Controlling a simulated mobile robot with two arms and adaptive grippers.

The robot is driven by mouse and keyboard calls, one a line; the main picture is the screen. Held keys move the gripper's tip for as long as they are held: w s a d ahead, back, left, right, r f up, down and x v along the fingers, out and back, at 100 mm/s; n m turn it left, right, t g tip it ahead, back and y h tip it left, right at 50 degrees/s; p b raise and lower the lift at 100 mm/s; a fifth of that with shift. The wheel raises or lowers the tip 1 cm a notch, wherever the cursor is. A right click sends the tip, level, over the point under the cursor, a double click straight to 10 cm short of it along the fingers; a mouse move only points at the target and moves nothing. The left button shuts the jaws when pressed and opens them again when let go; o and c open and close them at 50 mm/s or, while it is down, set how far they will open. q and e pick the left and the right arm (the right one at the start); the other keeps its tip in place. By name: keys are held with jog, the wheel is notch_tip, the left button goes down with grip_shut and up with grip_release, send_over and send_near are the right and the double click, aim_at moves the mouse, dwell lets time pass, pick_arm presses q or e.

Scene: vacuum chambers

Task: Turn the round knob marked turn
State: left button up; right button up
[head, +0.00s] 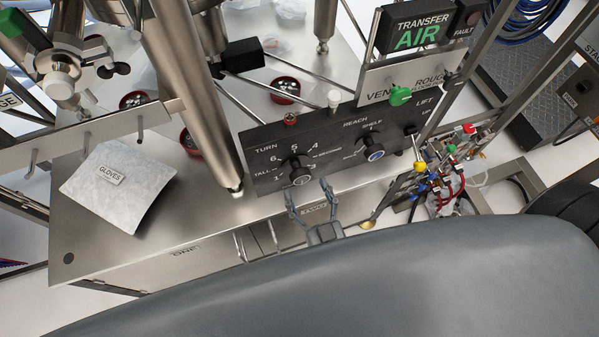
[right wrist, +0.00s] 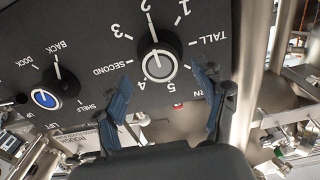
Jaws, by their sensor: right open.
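The round knob under the word TURN (head: 301,176) is black with a pale round cap. It sits on a dark panel (head: 265,185) with numbers around it. In the right wrist view the knob (right wrist: 160,67) shows close up, and its white line points up, near the 2. My right gripper (head: 309,190) is open just in front of the panel, below the knob in the head view. In the right wrist view the fingertips (right wrist: 164,75) appear to either side of the knob, with a gap on both sides. I cannot tell how far they stand from it. My left gripper is not in view.
A second knob with a blue cap (head: 374,152) sits right of the first on the panel. A green knob (head: 400,95) is above. A steel post (head: 200,90) rises close left of the panel. A GLOVES packet (head: 118,185) lies on the steel top. Coloured tubing (head: 445,180) is at the right.

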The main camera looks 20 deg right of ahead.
aim_at(302, 180)
jog(key=shift+w, duration=2.4)
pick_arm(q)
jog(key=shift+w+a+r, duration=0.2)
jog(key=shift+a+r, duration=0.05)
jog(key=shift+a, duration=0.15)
pick_arm(e)
jog(key=c, duration=1.2)
jog(key=shift+o, duration=0.2)
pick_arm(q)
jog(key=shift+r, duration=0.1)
pick_arm(e)
jog(key=shift+m, duration=0.4)
